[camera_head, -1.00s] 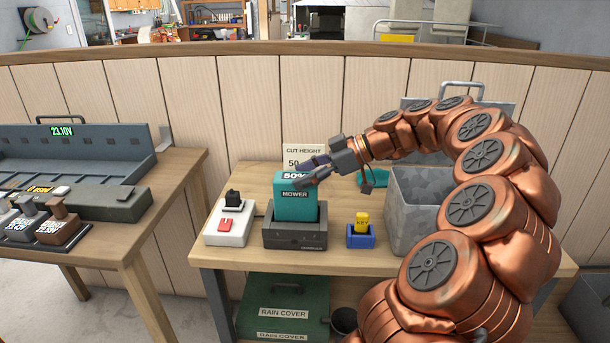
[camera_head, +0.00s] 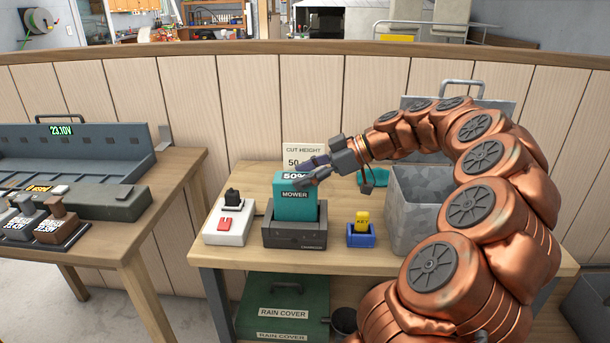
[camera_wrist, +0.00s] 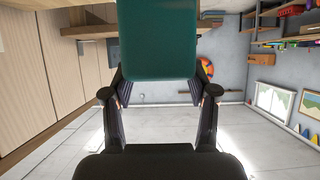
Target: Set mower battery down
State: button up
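The teal mower battery (camera_head: 294,206), labelled "MOWER" and "50%", stands upright in the dark grey charger (camera_head: 294,235) on the wooden bench. Its lower end is hidden by the charger's front wall; I cannot tell if it is fully seated. My gripper (camera_head: 312,171) reaches in from the right, with its fingers on either side of the battery's upper part. In the wrist view, the battery (camera_wrist: 157,40) lies between the two fingertips (camera_wrist: 158,77), which appear to press on its sides.
A white switch box (camera_head: 229,222) stands left of the charger. A blue holder with a yellow key (camera_head: 362,220) and a grey metal bin (camera_head: 412,215) stand right. A "CUT HEIGHT" sign (camera_head: 303,153) is behind.

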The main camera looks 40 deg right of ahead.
jog(key=o, duration=0.5)
jog(key=shift+v, duration=6)
grip_shut()
